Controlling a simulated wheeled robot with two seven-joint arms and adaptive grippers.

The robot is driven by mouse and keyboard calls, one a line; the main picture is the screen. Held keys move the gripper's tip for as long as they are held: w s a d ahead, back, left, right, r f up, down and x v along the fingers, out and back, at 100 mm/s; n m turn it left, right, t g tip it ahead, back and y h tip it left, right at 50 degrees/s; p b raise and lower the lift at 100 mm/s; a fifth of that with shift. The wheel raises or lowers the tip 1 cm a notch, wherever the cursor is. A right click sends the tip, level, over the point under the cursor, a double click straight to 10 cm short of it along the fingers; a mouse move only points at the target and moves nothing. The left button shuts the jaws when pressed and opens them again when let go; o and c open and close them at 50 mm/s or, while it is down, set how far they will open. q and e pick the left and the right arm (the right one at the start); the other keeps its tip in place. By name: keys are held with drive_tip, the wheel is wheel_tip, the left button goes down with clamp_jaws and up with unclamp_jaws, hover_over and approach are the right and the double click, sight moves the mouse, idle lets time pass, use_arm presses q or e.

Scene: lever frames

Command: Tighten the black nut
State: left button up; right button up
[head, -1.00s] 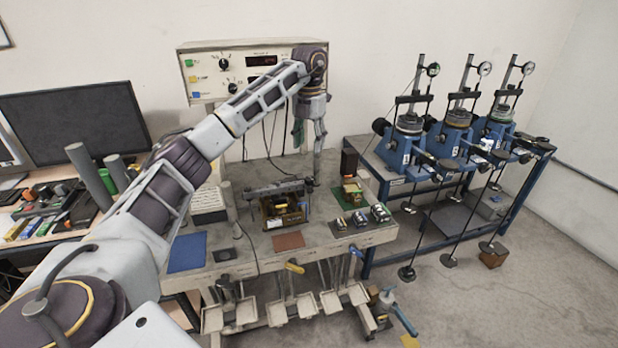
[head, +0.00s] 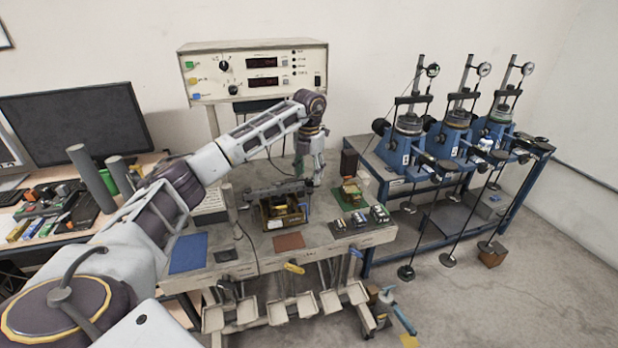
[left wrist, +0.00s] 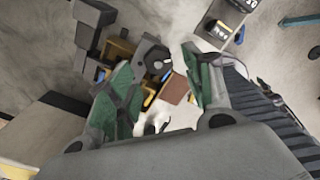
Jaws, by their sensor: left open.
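A small open assembly (head: 284,212), brownish-yellow with a dark grey bar across its top, stands on the grey workbench. My left gripper (head: 317,182) hangs fingers down just beyond the right end of that bar. In the left wrist view its green-padded fingers (left wrist: 160,65) are open, with a dark grey part with a rounded end (left wrist: 152,56) showing between and beyond them. I cannot tell whether the fingers touch it. The black nut is too small or hidden to make out for certain. My right gripper is not in view.
A blue mat (head: 188,253) and a reddish mat (head: 289,241) lie at the bench front. Small metal parts (head: 359,219) sit at its right. An instrument box (head: 255,70) stands behind. A blue table (head: 372,262) with test devices is at the right.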

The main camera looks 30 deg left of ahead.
sight(310, 182)
use_arm(q)
drive_tip(key=shift+f, duration=1.4)
drive_tip(key=c, duration=1)
